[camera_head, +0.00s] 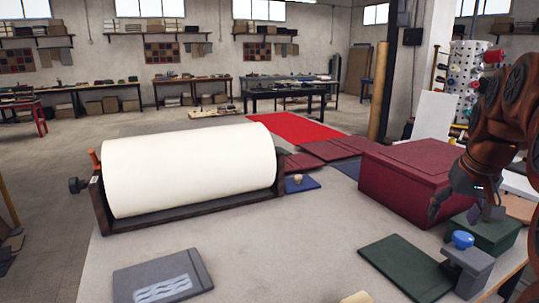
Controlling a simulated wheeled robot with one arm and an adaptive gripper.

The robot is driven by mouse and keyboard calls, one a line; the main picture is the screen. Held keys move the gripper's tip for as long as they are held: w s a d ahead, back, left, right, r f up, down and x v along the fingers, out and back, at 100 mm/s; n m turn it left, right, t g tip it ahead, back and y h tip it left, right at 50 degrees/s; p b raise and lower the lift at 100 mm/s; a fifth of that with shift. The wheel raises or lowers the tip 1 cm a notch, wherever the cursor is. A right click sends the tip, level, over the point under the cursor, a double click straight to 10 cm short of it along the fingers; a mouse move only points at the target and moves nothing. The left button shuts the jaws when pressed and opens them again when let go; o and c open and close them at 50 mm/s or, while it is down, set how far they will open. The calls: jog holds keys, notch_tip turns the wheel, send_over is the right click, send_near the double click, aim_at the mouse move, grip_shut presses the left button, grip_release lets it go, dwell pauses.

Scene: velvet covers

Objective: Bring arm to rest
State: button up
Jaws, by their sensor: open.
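My arm (505,110), copper-brown with dark round joints, hangs down at the right edge of the head view. My gripper (464,207) points downward at its lower end, with the fingers apart and nothing seen between them. It shows in front of the dark red box (405,180) and just above the dark green box (495,236) in the picture. I cannot tell how much space lies between the fingers and these boxes.
A large cream roll (190,170) lies in a dark cradle on the pale table (290,250). A blue knob (462,239) sits on a grey block (468,265) below my gripper. A green cover (405,265) and a grey patterned cover (163,285) lie flat. The table's middle is clear.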

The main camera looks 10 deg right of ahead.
jog(key=s+a+f+n+g+y+p, duration=0.1)
jog(key=s+a+f+p, duration=0.2)
jog(key=a, duration=0.7)
jog(key=s+a+f+n+g+p, duration=0.15)
jog(key=s+a+f, duration=0.25)
jog(key=a, duration=0.5)
jog(key=s+a+f+n+g+p, duration=0.1)
jog(key=s+a+f, duration=0.2)
jog(key=s, duration=0.4)
jog(key=s+a+f+n+g+p, duration=0.1)
jog(key=s+a+f, duration=0.2)
jog(key=s, duration=0.5)
jog(key=shift+a+f+g, duration=0.25)
jog(key=shift+a+g, duration=0.1)
jog(key=shift+a, duration=0.55)
